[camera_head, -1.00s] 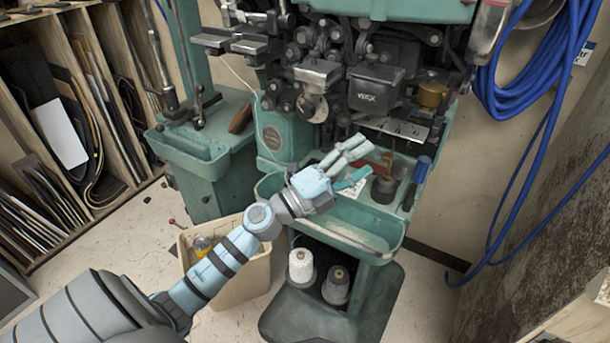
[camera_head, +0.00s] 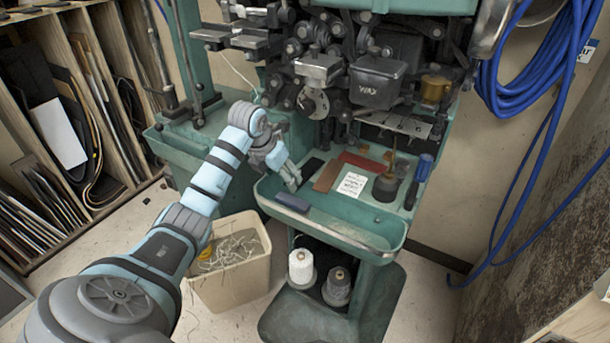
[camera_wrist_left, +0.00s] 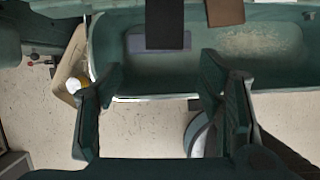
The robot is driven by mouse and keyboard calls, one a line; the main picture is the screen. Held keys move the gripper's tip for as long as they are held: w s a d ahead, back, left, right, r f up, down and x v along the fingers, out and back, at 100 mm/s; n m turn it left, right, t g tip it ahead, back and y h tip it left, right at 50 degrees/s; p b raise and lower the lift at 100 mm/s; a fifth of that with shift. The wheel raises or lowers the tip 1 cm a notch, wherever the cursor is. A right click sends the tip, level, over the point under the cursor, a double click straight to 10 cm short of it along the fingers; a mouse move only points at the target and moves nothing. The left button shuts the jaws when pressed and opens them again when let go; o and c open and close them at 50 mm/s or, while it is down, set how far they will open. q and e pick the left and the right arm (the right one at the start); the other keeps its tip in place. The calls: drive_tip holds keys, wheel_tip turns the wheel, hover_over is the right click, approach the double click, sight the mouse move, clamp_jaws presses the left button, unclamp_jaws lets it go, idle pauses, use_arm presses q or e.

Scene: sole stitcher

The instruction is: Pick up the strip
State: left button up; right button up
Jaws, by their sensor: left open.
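Three flat strips lie side by side on the machine's green shelf above the trough: a black strip (camera_head: 313,168), a brown strip (camera_head: 328,176) and a red strip (camera_head: 362,161). I cannot tell which one the task means. In the left wrist view the black strip (camera_wrist_left: 165,22) and the brown strip (camera_wrist_left: 225,12) show at the top edge. My left gripper (camera_head: 289,179) is open and empty, left of the black strip, over the trough's left end. In the wrist view its fingers (camera_wrist_left: 160,100) are wide apart, with the trough and floor beyond. My right gripper is not in view.
A blue-grey block (camera_head: 292,202) lies in the green trough (camera_head: 345,238). The stitching machine (camera_head: 375,85) rises behind. A bin (camera_head: 235,285) stands below left.

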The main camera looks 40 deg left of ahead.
use_arm(q)
drive_tip(key=x, duration=0.4)
drive_tip(key=shift+w+d+b, duration=0.25)
drive_tip(key=shift+w+b, duration=0.15)
drive_tip(key=shift+w, duration=0.05)
drive_tip(key=shift+f, duration=0.2)
drive_tip(key=c, duration=1.2)
drive_tip(key=shift+r, duration=0.1)
